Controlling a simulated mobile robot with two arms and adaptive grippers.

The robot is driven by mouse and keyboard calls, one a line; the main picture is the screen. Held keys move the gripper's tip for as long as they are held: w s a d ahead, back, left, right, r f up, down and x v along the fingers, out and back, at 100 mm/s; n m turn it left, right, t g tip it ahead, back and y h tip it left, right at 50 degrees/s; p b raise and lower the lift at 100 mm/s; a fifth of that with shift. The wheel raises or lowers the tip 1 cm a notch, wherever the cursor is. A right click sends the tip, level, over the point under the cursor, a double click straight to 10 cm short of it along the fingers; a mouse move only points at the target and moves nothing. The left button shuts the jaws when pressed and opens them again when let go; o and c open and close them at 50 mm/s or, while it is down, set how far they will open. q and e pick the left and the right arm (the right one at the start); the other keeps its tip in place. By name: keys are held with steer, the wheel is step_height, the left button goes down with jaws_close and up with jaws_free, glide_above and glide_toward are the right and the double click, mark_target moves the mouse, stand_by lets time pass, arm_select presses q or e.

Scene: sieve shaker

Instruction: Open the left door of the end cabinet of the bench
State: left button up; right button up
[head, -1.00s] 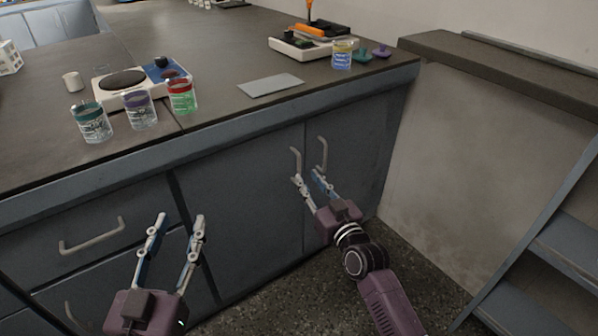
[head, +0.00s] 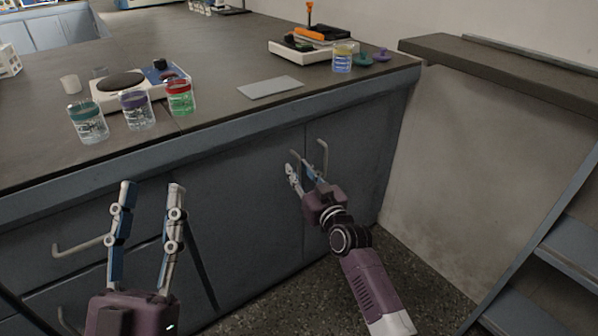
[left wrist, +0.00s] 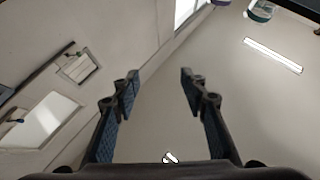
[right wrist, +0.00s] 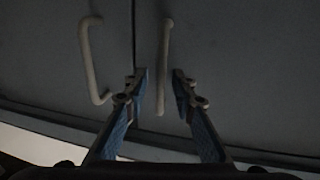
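The end cabinet has a left door (head: 245,200) and a right door (head: 360,140), both shut. The left door's bar handle (head: 294,158) and the right door's handle (head: 323,155) stand side by side near the seam. My right gripper (head: 298,168) is at the left handle, its fingers apart on either side of it. In the right wrist view one handle (right wrist: 165,60) runs between the open fingertips (right wrist: 160,82), with a gap on each side; the other handle (right wrist: 90,62) is to the left. My left gripper (head: 150,187) is open and empty, before the drawers.
A drawer handle (head: 80,246) is beside my left gripper. Jars (head: 88,123), a balance (head: 122,88) and a grey plate (head: 270,87) are on the benchtop (head: 215,75). A wall panel (head: 460,170) and blue steps (head: 570,250) are at the right.

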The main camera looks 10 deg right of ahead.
steer(key=shift+c, duration=0.3)
jaws_close()
steer(key=shift+s, duration=0.1)
